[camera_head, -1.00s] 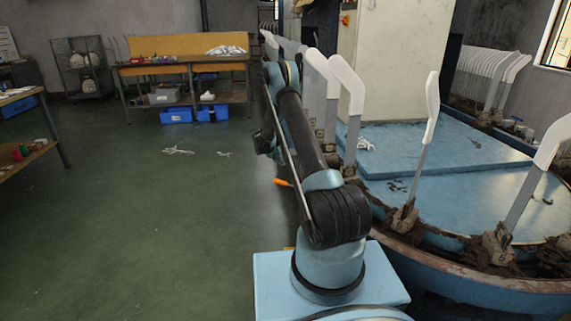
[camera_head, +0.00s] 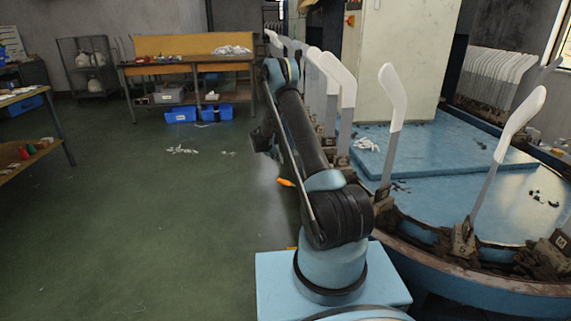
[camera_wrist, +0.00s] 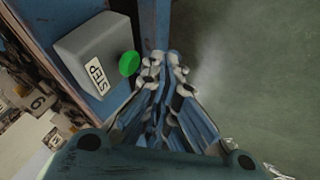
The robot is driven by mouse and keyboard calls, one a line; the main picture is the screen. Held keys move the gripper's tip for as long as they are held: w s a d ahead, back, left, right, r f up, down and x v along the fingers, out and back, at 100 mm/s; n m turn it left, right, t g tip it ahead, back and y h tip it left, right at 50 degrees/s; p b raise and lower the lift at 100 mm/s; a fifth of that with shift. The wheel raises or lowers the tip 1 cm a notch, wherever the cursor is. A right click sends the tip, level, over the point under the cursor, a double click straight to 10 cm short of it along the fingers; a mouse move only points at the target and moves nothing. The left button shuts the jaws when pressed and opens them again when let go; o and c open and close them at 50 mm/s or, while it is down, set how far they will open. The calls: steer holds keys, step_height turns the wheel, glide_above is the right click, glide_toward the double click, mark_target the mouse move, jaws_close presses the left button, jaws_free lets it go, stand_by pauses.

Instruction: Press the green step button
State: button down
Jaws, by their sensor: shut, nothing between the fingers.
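The green step button (camera_wrist: 129,63) is a round knob on the side of a grey box (camera_wrist: 88,50) with a white STEP label (camera_wrist: 97,75), left of centre in the wrist view. My gripper (camera_wrist: 165,62) is shut and empty. Its fingertips are just right of the button in that view, with a small gap in the picture; I cannot tell the depth between them. In the head view the button and box do not show, and my arm hides the gripper's fingers.
A workbench (camera_head: 185,68) with blue bins (camera_head: 180,116) stands at the back left. The green floor between is mostly open.

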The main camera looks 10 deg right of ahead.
steer(key=v, duration=0.8)
steer(key=shift+a, duration=0.1)
stand_by(7.1)
